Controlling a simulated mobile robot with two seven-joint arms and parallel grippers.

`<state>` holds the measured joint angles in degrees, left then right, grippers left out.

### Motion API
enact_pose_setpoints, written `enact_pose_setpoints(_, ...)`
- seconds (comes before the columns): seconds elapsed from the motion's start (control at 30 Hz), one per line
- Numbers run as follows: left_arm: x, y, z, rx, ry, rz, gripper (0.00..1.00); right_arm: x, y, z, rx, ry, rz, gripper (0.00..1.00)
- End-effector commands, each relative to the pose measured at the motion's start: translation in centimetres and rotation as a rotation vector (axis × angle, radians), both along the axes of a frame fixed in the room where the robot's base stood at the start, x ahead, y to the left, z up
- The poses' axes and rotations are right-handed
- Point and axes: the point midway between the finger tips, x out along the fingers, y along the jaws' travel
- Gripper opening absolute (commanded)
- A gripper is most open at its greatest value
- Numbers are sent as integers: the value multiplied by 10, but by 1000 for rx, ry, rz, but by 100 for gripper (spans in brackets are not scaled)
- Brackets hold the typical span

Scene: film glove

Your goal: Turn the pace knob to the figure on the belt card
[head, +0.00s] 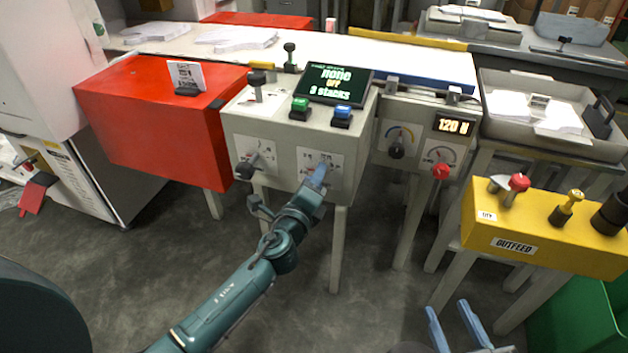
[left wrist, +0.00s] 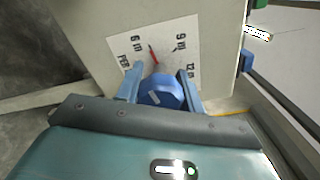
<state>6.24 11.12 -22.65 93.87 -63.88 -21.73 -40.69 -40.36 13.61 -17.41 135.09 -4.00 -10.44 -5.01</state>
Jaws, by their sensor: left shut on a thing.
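A blue knob (left wrist: 162,92) sits on a white dial plate (left wrist: 165,50) on the front of the grey console. My left gripper (head: 318,174) is shut on this knob, one finger at each side in the left wrist view. A red pointer (left wrist: 154,56) lies between the marks "6 m" and "9 m", somewhat nearer "6 m"; "12 m" is further right. A small white card (head: 186,75) stands on the red box; its text is too small to read, and I cannot tell if it is the belt card. My right gripper (head: 455,326) is open and empty.
A black knob (head: 246,169) is left of the held one. A readout (head: 453,126) shows "120 N". The yellow OUTFEED box (head: 540,235) stands right.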

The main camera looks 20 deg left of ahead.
Motion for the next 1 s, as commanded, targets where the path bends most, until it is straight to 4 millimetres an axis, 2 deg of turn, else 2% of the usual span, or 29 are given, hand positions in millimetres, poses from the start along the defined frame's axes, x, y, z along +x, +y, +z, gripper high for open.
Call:
enact_pose_setpoints(0.3, 0, 0, -1, -6, 2, 0, 15, 0, 0, 0, 0, -1, 1, 36)
enact_pose_setpoints(0.33, 0, 0, -1, -6, 2, 0, 40, 0, 0, 0, 0, -1, 1, 36)
enact_pose_setpoints(0.57, 0, 0, 0, -4, 1, 0, 59, 0, 0, 0, 0, 1, 1, 36)
enact_pose_setpoints(1.0, 1, 3, 0, -2, 1, -1, 59, 0, 0, 0, -2, 1, 0, 36)
